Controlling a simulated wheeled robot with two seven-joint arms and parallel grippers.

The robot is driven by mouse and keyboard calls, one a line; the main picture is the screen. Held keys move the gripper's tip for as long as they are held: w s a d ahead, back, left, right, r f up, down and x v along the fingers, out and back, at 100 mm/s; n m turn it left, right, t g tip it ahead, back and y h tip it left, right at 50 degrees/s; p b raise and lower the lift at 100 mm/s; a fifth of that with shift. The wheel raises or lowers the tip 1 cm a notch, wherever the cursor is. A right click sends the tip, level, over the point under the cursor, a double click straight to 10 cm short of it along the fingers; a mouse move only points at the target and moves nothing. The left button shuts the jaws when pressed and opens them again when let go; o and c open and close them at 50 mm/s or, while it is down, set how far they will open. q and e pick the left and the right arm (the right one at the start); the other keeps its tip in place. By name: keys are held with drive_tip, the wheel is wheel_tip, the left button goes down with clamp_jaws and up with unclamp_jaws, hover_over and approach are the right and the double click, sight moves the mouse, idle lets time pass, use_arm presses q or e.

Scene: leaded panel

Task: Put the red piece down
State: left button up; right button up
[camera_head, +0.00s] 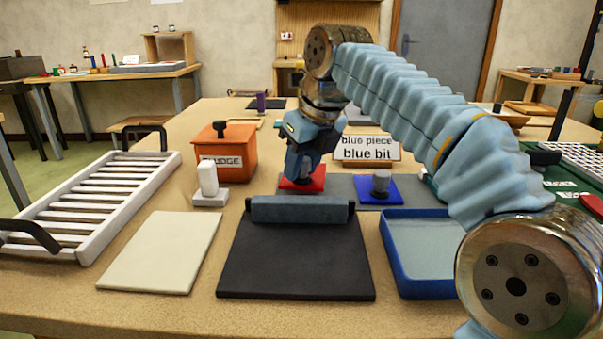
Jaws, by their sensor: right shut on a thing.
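The red piece (303,180) is a flat red square at the middle of the table, just behind the dark roller bar. My right gripper (304,172) points down and is shut on it from above; the gripper hides its middle and knob. It sits at or just above the grey mat (341,187); I cannot tell if it touches. A blue piece (378,188) with a grey knob lies on the mat to the right. My left gripper is not in view.
A black board (296,262) with a roller bar (299,209) lies in front. Around it are a cream sheet (161,251), a blue tray (392,262), a white rack (54,244), an orange box (225,155), a white-handled block (209,184) and a label sign (367,149).

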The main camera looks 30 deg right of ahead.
drive_tip(key=shift+f, duration=1.15)
drive_tip(key=shift+f, duration=0.2)
drive_tip(key=o, duration=1)
drive_tip(key=shift+a, duration=0.1)
